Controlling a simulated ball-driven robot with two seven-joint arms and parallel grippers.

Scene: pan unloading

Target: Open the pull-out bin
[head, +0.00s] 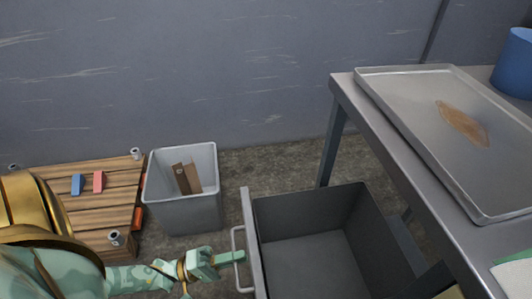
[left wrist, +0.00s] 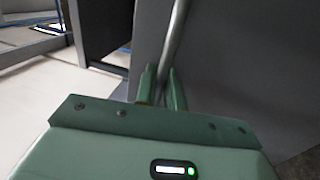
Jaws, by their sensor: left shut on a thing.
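The pull-out bin (head: 312,262) is a dark grey, empty open-topped box under the metal table, drawn out to the left of it. Its front panel (head: 252,240) carries a metal bar handle (head: 238,258). My left gripper (head: 240,257) reaches in from the left and is shut on the handle. In the left wrist view the two green fingers (left wrist: 161,90) sit either side of the handle bar (left wrist: 176,40). My right gripper does not show.
A metal table (head: 345,100) with a stained tray (head: 405,115) stands at right, with a blue container (head: 515,65) behind. A grey bin (head: 185,215) holding brown pieces (head: 187,178) and a wooden pallet (head: 115,175) stand at left. Some floor (head: 270,165) is clear at the back.

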